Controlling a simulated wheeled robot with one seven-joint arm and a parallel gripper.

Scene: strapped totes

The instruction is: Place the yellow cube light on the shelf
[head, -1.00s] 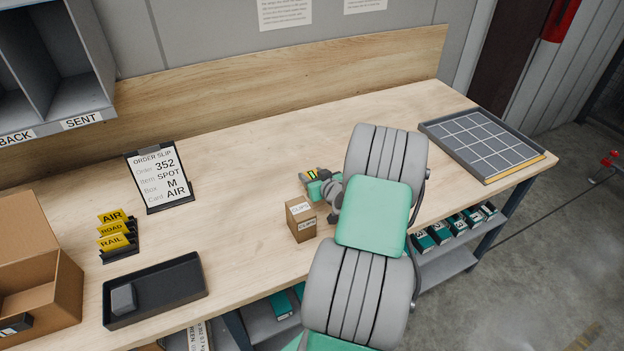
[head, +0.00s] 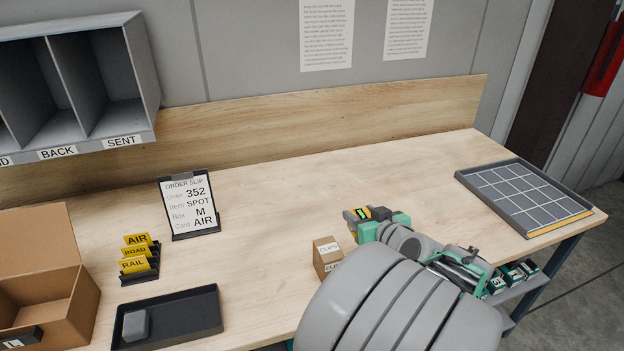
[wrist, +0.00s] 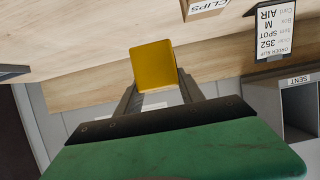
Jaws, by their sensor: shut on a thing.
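My gripper (head: 366,214) is shut on the yellow cube light (wrist: 153,66), which shows as a plain yellow square face between the two fingers in the wrist view. In the head view only a small yellow and dark part shows at the fingertips, beyond the clips box. The gripper appears to be above the bench, clear of its surface. A grey wall shelf with open compartments (head: 152,62) is at the upper left of the head view, labelled BACK and SENT. It also shows at the right of the wrist view (wrist: 262,98).
A small clips box (head: 322,262) stands just in front of my gripper. The order slip stand (head: 188,204), card holder (head: 138,277), black tray (head: 212,305) and open carton (head: 75,315) are on the left. A gridded tray (head: 472,182) is at right. The bench's back middle is clear.

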